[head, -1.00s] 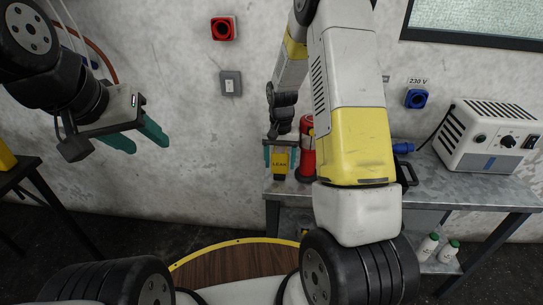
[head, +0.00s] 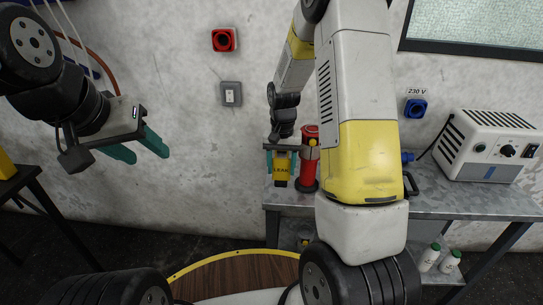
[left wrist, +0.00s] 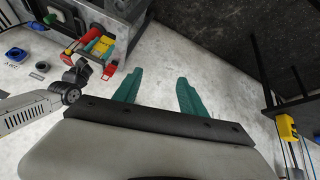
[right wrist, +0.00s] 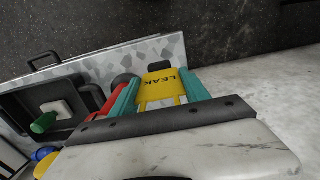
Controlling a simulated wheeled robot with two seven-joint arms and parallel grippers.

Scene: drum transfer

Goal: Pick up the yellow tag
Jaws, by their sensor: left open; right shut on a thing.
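The yellow tag (head: 281,170), marked LEAK, is in the grip of my right gripper (head: 281,159), at the left end of the grey bench (head: 430,203). In the right wrist view the tag (right wrist: 160,88) sits between the teal fingers of the right gripper (right wrist: 161,96). I cannot tell whether its lower end clears the bench. A red cylinder (head: 309,170) stands close to the right of the tag. My left gripper (head: 141,150) is open and empty in front of the wall, far left of the bench; it also shows in the left wrist view (left wrist: 158,84).
A white power unit (head: 490,145) stands at the bench's right. White bottles with green caps (head: 430,257) are on the lower shelf. A round wooden table (head: 235,272) with a yellow rim is in front. A dark stand (head: 22,178) is at left.

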